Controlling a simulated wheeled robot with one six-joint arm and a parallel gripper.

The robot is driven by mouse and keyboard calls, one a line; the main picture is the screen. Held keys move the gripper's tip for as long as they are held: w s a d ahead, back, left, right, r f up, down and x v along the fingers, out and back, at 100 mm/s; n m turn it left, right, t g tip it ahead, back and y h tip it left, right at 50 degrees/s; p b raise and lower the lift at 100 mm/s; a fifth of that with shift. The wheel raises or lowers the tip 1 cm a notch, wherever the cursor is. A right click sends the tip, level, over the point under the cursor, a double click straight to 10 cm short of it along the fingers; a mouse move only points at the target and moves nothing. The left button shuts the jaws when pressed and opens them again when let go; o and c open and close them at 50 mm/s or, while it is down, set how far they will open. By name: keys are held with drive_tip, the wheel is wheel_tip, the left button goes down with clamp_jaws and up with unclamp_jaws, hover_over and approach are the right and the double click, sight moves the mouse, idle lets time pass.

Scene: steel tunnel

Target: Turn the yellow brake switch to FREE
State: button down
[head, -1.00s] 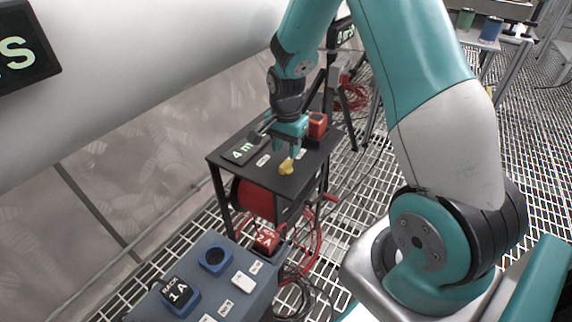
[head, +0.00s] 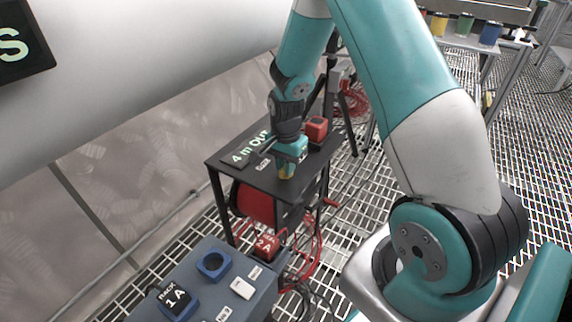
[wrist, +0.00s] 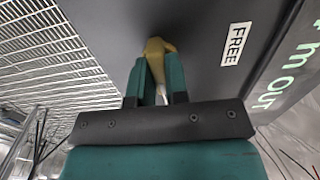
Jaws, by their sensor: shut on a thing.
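The yellow brake switch (wrist: 158,47) sits on the dark top of the black stand (head: 238,178). In the wrist view my gripper (wrist: 160,75) has its teal fingers on both sides of the switch, shut on it. A white FREE label (wrist: 236,44) lies on the plate to the right of the switch in that view. In the head view my gripper (head: 287,172) points down on the stand and hides most of the yellow switch (head: 286,176).
A red block (head: 316,128) stands on the stand behind my gripper. A "4 m OUT" sign (head: 248,150) lies along its left edge. A red reel (head: 257,203) is under the top. A blue-grey box (head: 225,290) with blocks and labels stands in front.

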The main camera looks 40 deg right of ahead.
drive_tip(key=shift+r+n+p, duration=0.1)
drive_tip(key=shift+n+p, duration=0.2)
drive_tip(key=shift+p, duration=0.05)
drive_tip(key=n+p, duration=0.2)
drive_tip(key=n, duration=0.1)
drive_tip(key=shift+r+n+p, duration=0.1)
drive_tip(key=shift+n+p, duration=0.2)
drive_tip(key=shift+p, duration=0.05)
drive_tip(key=n+p, duration=0.2)
drive_tip(key=n, duration=0.2)
drive_tip(key=shift+n+p, duration=0.3)
drive_tip(key=n+p, duration=0.2)
drive_tip(key=n, duration=0.2)
drive_tip(key=shift+w+n+p, duration=0.1)
drive_tip(key=shift+n+p, duration=0.7)
drive_tip(key=shift+n, duration=1.7)
drive_tip(key=c, duration=1.1)
unclamp_jaws()
